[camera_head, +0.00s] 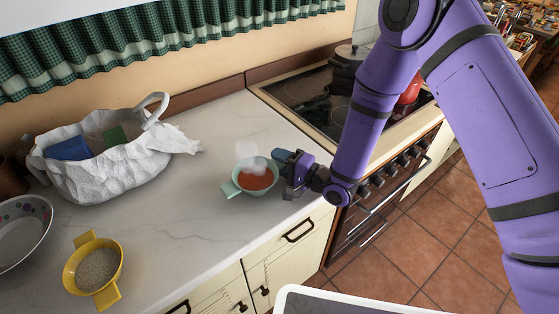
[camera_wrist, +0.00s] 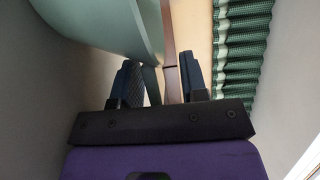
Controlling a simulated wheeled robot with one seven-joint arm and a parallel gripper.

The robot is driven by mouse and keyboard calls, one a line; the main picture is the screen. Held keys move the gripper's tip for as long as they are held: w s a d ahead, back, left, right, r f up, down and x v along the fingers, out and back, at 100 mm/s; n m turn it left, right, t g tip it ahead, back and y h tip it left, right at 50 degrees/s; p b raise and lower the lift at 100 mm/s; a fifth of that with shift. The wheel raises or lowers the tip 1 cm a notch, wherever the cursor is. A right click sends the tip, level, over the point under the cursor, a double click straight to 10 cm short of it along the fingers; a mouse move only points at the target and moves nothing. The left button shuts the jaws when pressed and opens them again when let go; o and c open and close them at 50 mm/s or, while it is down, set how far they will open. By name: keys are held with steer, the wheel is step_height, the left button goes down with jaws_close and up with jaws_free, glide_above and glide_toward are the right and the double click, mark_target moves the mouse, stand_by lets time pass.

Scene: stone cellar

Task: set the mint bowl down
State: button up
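The mint bowl (camera_head: 254,178) is near the front edge of the counter, upright, with steaming red-orange soup in it. It appears to rest on the countertop. One handle points to the lower left; the other side is by my gripper. My gripper (camera_head: 284,168) is at the bowl's right side. In the wrist view, the bowl (camera_wrist: 110,25) fills the upper left, and its handle lies between the fingers of my gripper (camera_wrist: 162,82), close to the left finger. A gap shows between the handle and the right finger, so the gripper is open around the handle.
A yellow bowl of grain (camera_head: 98,270) and a white spotted bowl (camera_head: 22,232) stand at the left of the counter (camera_head: 190,225). A white bag-like basket (camera_head: 105,175) is behind them. The stove (camera_head: 310,95) with pots is at the right.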

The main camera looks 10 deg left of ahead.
steer(key=shift+r, duration=0.1)
steer(key=v, duration=1.2)
